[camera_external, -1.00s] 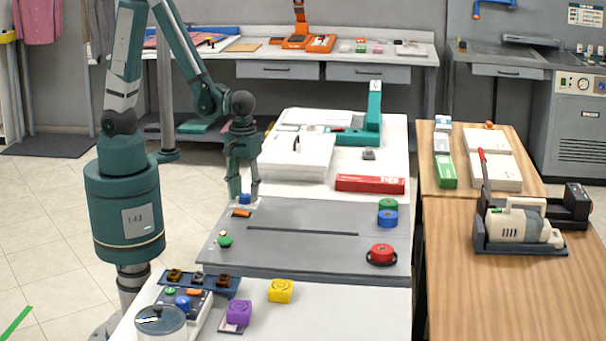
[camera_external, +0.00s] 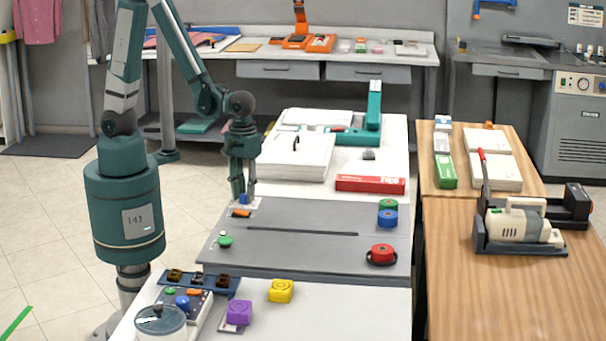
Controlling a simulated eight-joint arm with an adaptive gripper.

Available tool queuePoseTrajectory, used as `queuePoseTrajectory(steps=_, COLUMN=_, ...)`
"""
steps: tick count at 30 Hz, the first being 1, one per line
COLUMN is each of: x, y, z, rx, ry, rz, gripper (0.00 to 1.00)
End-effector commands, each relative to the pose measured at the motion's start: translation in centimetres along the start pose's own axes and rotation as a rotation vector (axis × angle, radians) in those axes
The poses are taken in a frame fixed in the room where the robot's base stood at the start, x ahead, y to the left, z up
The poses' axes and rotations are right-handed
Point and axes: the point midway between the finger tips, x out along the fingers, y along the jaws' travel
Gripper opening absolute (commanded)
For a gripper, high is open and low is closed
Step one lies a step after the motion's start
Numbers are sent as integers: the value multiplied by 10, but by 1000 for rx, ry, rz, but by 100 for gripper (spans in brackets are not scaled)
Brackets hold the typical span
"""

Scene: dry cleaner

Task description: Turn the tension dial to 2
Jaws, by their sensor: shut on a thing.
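A small blue knob (camera_external: 243,199), which looks like the tension dial, sits at the back left corner of the grey board (camera_external: 310,215). My gripper (camera_external: 243,196) points straight down over it, its fingers closed on the knob's sides. The fingers hide most of the knob, and its scale and pointer are too small to read.
An orange piece (camera_external: 241,213) and a green knob (camera_external: 225,241) lie just in front of the gripper. Blue (camera_external: 387,218) and red (camera_external: 382,252) round pieces stand on the board's right side. A white box (camera_external: 298,160) and a red box (camera_external: 370,184) are behind.

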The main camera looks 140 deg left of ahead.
Motion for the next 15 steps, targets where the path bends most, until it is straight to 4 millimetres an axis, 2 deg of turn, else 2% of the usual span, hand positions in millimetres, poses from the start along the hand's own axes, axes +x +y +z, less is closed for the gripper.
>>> queuePoseTrajectory(steps=15, x=1, y=-1, z=0, rx=416, ry=0, rz=-1, gripper=11)
